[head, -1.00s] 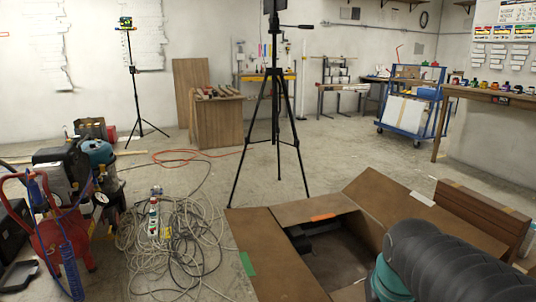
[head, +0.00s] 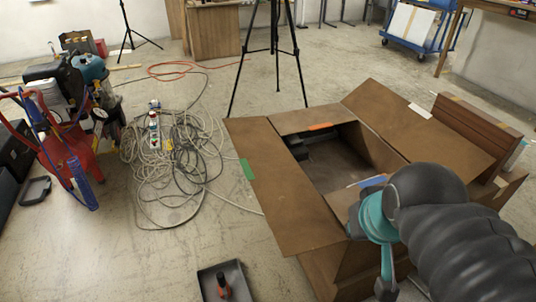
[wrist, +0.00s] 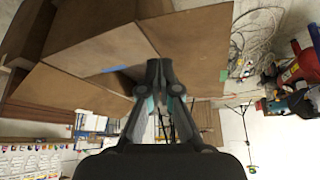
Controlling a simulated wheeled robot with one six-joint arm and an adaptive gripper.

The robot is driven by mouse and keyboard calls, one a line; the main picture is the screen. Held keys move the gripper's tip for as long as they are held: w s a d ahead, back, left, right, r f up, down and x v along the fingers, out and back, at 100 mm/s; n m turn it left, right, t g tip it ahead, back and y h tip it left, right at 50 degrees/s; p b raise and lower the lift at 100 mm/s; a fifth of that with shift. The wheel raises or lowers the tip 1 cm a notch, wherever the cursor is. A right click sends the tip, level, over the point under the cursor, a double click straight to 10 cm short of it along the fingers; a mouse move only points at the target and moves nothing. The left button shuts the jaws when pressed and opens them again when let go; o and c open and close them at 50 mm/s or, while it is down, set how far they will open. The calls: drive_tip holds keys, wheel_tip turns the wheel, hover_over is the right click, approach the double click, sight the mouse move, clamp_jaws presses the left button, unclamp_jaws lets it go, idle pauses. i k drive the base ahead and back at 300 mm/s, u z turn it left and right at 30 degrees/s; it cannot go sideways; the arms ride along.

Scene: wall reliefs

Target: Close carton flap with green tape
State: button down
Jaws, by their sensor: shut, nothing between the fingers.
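The open carton (head: 340,262) stands on the floor at the centre right of the head view. Its left flap (head: 280,200) is folded outward and carries green tape (head: 248,169) on its outer edge. The green tape also shows in the wrist view (wrist: 223,75), right of my fingers. The far flap has orange tape (head: 319,126), the right flap has white tape (head: 420,110), and blue tape (head: 372,181) shows by my arm. My gripper (wrist: 160,68) is shut and empty, with the carton beyond its fingertips. In the head view my arm covers the carton's near right part.
A tripod (head: 278,55) stands behind the carton. A small black tray (head: 228,282) is on the floor in front.

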sight(299, 220)
drive_tip(key=u, duration=0.5)
drive_tip(key=k, duration=0.6)
drive_tip(key=u, duration=1.2)
drive_tip(key=i, duration=1)
drive_tip(key=z, duration=0.6)
